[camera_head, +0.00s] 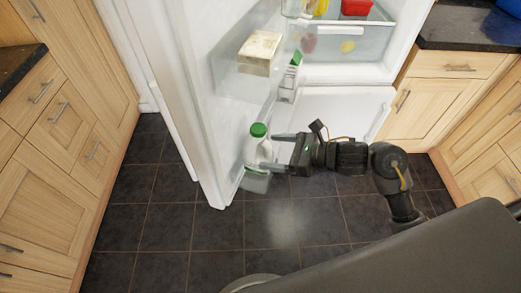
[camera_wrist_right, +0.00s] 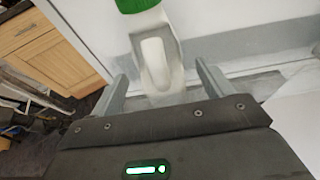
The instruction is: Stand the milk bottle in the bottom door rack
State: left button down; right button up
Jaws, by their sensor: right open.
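The milk bottle (camera_head: 258,149) is white with a green cap and stands upright at the bottom door rack (camera_head: 256,183) of the open fridge door. My right gripper (camera_head: 274,152) is open, with its fingers at the bottle's handle side. In the right wrist view the bottle (camera_wrist_right: 155,55) is beyond and between the two open fingers (camera_wrist_right: 160,85); I cannot tell whether they touch it. The bottle's base is partly hidden by the rack front and the gripper. My left gripper is not in view.
The fridge door (camera_head: 200,120) stands open. A higher door rack holds a box (camera_head: 260,50), and a green-and-white carton (camera_head: 290,78) stands near the hinge side. Wooden cabinets (camera_head: 45,200) line the left. The tiled floor (camera_head: 150,240) is clear.

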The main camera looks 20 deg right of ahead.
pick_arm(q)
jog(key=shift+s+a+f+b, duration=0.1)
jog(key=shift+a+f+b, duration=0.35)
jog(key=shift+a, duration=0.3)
pick_arm(e)
jog(key=v, duration=0.7)
jog(key=shift+a, duration=0.1)
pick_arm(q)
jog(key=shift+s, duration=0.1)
